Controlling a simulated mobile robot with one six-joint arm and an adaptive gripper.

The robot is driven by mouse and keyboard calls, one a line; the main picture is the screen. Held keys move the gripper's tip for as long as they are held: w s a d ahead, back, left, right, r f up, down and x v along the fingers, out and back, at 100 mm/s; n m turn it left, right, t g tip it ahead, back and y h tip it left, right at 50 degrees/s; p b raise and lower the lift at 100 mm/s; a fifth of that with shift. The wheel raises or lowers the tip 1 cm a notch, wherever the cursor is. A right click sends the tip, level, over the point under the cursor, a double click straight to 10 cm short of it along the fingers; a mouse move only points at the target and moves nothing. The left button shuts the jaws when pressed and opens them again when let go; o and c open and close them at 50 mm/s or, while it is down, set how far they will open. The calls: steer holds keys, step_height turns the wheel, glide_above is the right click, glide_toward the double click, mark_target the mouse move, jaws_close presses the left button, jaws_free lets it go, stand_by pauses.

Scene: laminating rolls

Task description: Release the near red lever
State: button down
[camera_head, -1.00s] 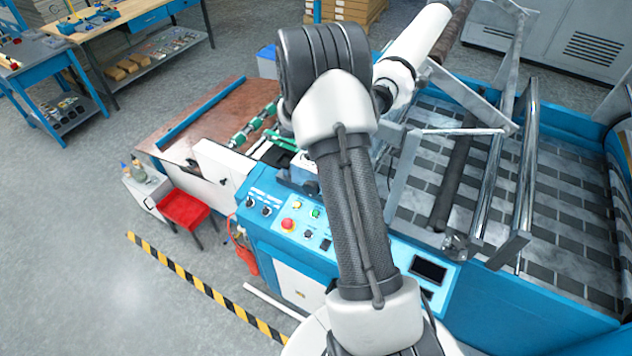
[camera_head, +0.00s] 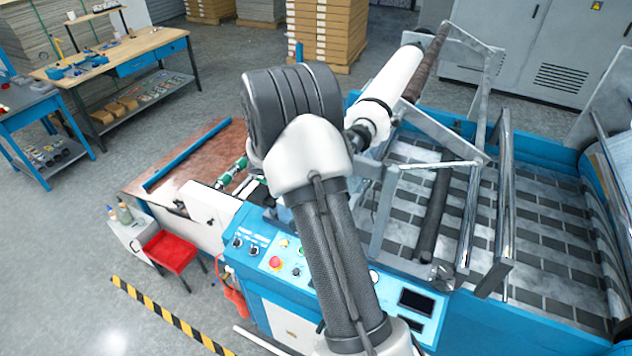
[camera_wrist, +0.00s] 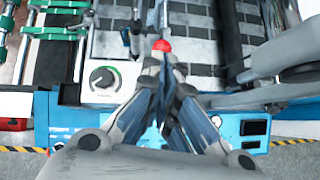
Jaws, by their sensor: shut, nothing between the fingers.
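My gripper (camera_wrist: 163,66) shows in the wrist view, its fingers together and empty. A red lever knob (camera_wrist: 162,45) appears just beyond the fingertips, at the end of a lever whose lower part is hidden by my fingers. I cannot tell whether the fingertips touch it. In the head view my own arm covers the gripper and the lever area. I cannot tell the near lever from any other red lever in these views.
The blue machine's control panel (camera_head: 285,262) faces the front, with a red button (camera_head: 275,264). A white roll (camera_head: 390,80) and metal frame bars (camera_head: 468,215) stand around the arm. A dial (camera_wrist: 103,78) lies left of the gripper.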

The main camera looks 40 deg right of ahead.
step_height(320, 180, up, 8)
steer(key=a, duration=0.1)
steer(key=shift+w+a, duration=0.25)
steer(key=shift+w, duration=0.05)
steer(key=shift+f, duration=0.1)
